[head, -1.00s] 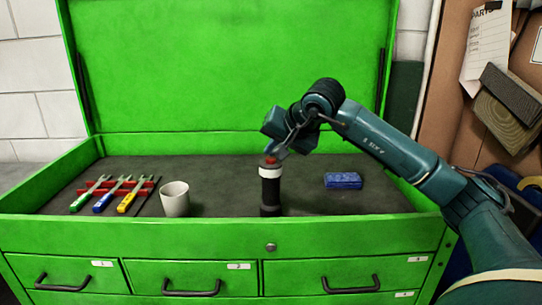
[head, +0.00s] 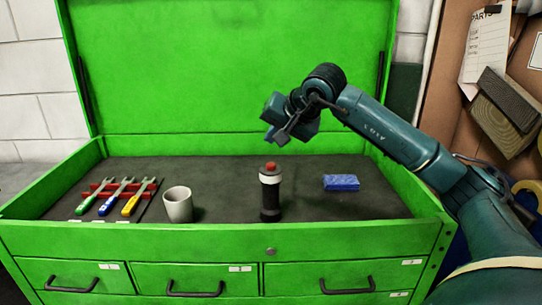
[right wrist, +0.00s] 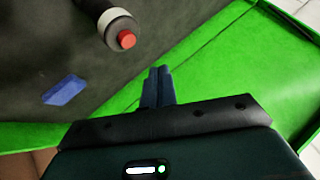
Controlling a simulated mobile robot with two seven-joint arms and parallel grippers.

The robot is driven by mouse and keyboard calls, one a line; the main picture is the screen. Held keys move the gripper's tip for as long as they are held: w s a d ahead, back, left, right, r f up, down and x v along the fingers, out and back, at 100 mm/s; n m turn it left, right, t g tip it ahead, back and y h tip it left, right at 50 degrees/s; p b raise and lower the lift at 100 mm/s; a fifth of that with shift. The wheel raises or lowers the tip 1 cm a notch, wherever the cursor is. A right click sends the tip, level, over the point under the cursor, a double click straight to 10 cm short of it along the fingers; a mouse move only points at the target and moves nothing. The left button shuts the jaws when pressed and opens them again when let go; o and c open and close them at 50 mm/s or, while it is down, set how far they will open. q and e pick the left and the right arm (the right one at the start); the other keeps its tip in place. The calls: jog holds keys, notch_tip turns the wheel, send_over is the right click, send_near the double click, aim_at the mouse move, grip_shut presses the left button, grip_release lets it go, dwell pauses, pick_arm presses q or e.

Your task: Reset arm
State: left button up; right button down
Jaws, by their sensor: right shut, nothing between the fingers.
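My right gripper (head: 277,136) is raised above the top tray of a green tool chest (head: 150,240). In the right wrist view its two fingers (right wrist: 158,82) are together, with nothing between them. A black cylinder with a white band and a red top (head: 270,192) stands upright in the tray, below the gripper and apart from it. It also shows in the right wrist view (right wrist: 118,32), beyond the fingertips. My left gripper is in neither view.
A white cup (head: 178,205) stands left of the cylinder. Several colored-handled wrenches (head: 117,196) lie on a red rack at the tray's left. A blue block (head: 341,183) lies to the right. The open green lid (head: 230,65) rises behind. Drawers with black handles are below.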

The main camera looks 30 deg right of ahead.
notch_tip(320, 180, up, 2)
jog(key=shift+r+p, duration=0.15)
jog(key=shift+p, duration=0.5)
